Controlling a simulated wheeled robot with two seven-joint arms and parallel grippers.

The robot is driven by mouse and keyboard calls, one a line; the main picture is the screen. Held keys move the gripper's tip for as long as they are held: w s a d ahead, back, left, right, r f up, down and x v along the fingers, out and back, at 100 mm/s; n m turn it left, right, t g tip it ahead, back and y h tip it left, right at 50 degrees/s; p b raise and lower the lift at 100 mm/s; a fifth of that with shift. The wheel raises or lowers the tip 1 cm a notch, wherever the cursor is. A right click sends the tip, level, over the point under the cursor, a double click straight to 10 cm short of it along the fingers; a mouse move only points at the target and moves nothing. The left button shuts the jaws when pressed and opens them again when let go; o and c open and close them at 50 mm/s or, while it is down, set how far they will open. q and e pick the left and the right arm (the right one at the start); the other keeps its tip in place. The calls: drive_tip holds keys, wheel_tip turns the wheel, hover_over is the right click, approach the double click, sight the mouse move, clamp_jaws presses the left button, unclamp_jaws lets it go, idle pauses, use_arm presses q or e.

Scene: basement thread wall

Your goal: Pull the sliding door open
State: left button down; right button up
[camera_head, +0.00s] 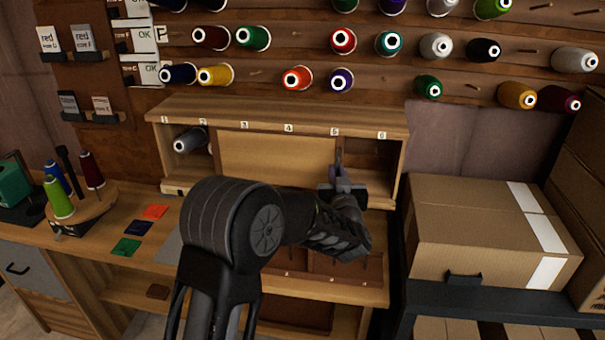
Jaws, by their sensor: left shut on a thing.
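The sliding door (270,160) is a light wooden panel in the middle of the long shelf box (180,112) on the workbench. The box is open to the left of the panel and to its right. My left arm reaches up from the bottom, and my left gripper (339,178) is at the panel's right edge, shut on the door there. The wrist hides the exact contact and the lower right part of the box. My right gripper is out of view.
Numbered labels run along the box top. Thread spools hang on the wall above. A cardboard box (480,235) stands close on the right; a spool stand (85,208) is at the left.

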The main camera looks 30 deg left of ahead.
use_arm(q)
drive_tip(key=w+d, duration=0.2)
drive_tip(key=d, duration=0.6)
drive_tip(key=shift+w, duration=0.4)
drive_tip(key=c, duration=1.5)
unclamp_jaws()
drive_tip(key=shift+a, duration=0.1)
drive_tip(key=shift+o, duration=0.2)
drive_tip(key=b+v, duration=0.2)
drive_tip(key=v, duration=0.6)
